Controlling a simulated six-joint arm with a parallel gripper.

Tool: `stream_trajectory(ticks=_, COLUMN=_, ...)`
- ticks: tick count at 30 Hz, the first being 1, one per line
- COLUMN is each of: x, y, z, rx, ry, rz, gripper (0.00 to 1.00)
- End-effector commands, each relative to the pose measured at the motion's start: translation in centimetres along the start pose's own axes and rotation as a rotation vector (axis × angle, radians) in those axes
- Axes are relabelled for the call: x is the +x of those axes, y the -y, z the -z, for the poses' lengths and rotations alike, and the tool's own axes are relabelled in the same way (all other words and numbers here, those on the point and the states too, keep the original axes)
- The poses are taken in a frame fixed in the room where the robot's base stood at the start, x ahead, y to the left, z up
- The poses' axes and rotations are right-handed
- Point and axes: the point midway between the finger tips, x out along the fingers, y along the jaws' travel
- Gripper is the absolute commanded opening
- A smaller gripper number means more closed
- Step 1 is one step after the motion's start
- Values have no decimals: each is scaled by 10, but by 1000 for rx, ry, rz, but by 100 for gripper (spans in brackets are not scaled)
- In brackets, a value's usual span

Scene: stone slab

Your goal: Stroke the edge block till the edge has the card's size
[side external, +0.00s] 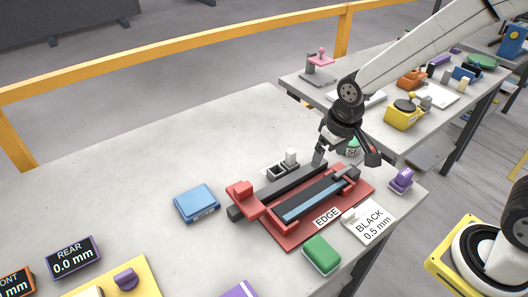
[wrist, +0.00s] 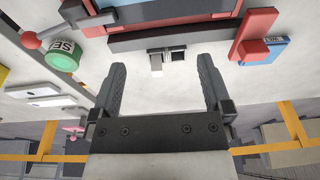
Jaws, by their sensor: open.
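A red fixture (side external: 285,235) labelled EDGE holds a dark bar with a blue strip (side external: 305,200) along it. A white card (side external: 368,224) reading BLACK 0.5 mm lies at its front right. A small white block (side external: 291,156) stands in a dark-edged holder (side external: 273,169) behind the fixture. Which block is the edge block I cannot tell. My gripper (side external: 346,160) is open and empty above the fixture's back right side. In the wrist view its spread fingers (wrist: 162,64) have the white block (wrist: 156,62) in line between them, apart from both fingers.
A blue block (side external: 198,203), a green block (side external: 321,254) and a purple block (side external: 401,179) lie around the fixture. A green button (wrist: 62,57) is near my gripper. A display (side external: 73,257) reads REAR 0.0 mm; another is cut off. The slab's back left is clear.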

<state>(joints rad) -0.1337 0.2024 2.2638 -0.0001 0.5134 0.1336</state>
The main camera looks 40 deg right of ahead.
Motion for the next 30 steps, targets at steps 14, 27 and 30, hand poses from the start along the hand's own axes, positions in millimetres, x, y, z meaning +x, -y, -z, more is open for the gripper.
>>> stream_trajectory(ticks=14, x=26, y=110, z=79, rx=-4, ry=114, rz=-4, gripper=100)
stream_trajectory(ticks=27, x=39, y=167, z=96, rx=1, ry=162, rz=-22, gripper=100)
stream_trajectory(ticks=30, x=39, y=167, z=96, rx=1, ry=162, rz=-22, gripper=100)
